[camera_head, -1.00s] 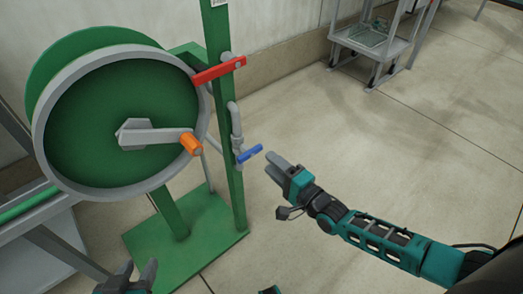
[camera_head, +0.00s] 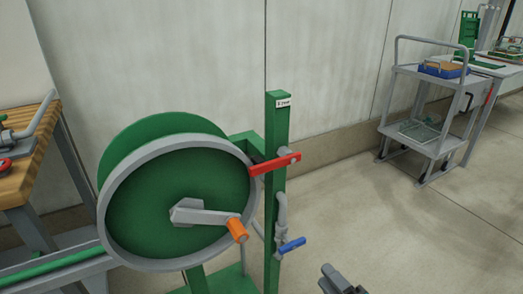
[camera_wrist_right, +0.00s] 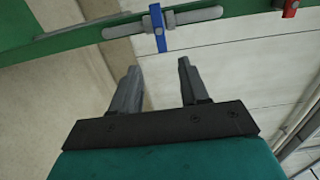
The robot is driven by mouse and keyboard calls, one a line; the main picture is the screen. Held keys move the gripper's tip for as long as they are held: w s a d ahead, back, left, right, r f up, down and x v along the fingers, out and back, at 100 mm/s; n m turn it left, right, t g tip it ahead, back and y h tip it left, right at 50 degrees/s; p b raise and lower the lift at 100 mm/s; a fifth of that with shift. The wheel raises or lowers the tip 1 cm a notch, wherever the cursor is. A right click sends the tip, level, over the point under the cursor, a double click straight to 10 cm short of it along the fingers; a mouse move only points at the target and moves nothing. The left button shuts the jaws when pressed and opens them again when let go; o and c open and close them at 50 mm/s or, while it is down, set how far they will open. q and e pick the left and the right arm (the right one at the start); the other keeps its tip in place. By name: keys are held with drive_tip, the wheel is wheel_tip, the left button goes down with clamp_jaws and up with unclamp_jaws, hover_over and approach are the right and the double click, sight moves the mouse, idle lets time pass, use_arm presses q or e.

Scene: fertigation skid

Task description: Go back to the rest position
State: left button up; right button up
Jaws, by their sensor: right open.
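My right gripper (camera_head: 334,279) shows at the bottom edge of the head view, below and to the right of the blue valve handle (camera_head: 292,244). In the right wrist view its two fingers (camera_wrist_right: 157,88) are apart with nothing between them. The blue handle also shows there (camera_wrist_right: 158,28), beyond the fingertips and apart from them. My left gripper is not in the head view.
A green hose reel (camera_head: 150,215) with an orange-knobbed crank (camera_head: 238,230) stands left of a green post (camera_head: 274,190) with a red lever (camera_head: 275,163). A wooden bench (camera_head: 28,155) is at left. A grey cart (camera_head: 412,78) stands at right. Floor between is clear.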

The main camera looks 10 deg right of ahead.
drive_tip(key=s+a+n+g+h, duration=0.3)
drive_tip(key=s+a+n+g, duration=0.45)
drive_tip(key=n, duration=0.85)
use_arm(q)
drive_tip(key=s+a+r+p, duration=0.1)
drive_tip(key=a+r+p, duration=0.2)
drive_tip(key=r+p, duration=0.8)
drive_tip(key=p, duration=0.4)
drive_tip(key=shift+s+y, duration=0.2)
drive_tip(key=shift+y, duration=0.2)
use_arm(e)
drive_tip(key=s+d+r, duration=0.1)
drive_tip(key=s+r, duration=0.1)
drive_tip(key=r, duration=0.3)
drive_tip(key=s+d+r+t+h, duration=0.1)
drive_tip(key=s+d+r, duration=0.1)
drive_tip(key=r, duration=0.4)
drive_tip(key=shift+r+n, duration=0.15)
drive_tip(key=shift+n, duration=0.15)
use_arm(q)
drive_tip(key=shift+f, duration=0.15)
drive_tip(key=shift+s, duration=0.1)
use_arm(e)
drive_tip(key=shift+a, duration=0.1)
